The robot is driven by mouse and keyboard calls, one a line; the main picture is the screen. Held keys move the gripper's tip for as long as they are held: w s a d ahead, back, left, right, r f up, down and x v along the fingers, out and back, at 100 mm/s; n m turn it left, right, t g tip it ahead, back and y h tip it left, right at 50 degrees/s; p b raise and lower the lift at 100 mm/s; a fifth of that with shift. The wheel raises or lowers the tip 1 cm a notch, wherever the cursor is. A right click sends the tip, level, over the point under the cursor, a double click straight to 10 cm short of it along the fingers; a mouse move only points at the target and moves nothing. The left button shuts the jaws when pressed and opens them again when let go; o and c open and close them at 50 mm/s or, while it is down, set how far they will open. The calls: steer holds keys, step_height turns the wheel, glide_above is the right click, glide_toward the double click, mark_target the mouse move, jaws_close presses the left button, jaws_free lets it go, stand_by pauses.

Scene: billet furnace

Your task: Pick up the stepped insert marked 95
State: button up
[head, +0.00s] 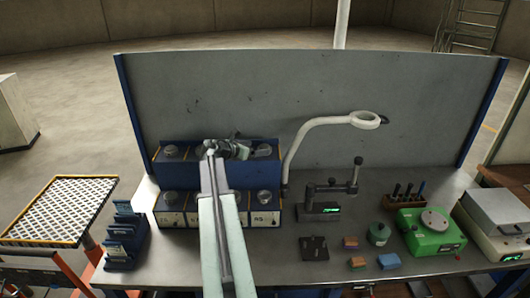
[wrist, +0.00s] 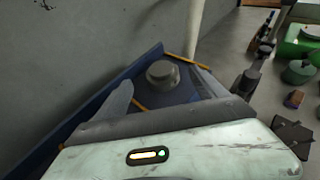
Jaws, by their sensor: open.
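A blue two-tier rack (head: 158,172) holds several round grey metal inserts. One insert (head: 262,150) sits at the right end of the upper tier. Another insert (head: 171,152) is at the upper left, and one (head: 265,196) is at the lower right. The small front labels cannot be read with certainty, so I cannot tell which insert is 95. My gripper (head: 240,148) is over the upper tier and hides part of it. In the wrist view my open gripper (wrist: 165,92) has one finger on each side of a stepped insert (wrist: 162,73), with nothing held.
A grey back panel (head: 300,90) stands close behind the rack. A white lamp (head: 300,140) rises just right of it. A blue slotted holder (head: 122,240) is at the left. A green device (head: 430,232), small blocks and a black plate (head: 314,248) occupy the right side.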

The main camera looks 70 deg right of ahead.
mark_target(262, 147)
steer(key=b+x, duration=0.1)
steer(key=x, duration=0.1)
steer(key=b+x, duration=0.1)
steer(key=x, duration=0.2)
steer(key=shift+s+a+f, duration=0.1)
steer(key=shift+f, duration=0.2)
steer(key=shift+a+r, duration=0.1)
steer(key=shift+c, duration=0.5)
jaws_close()
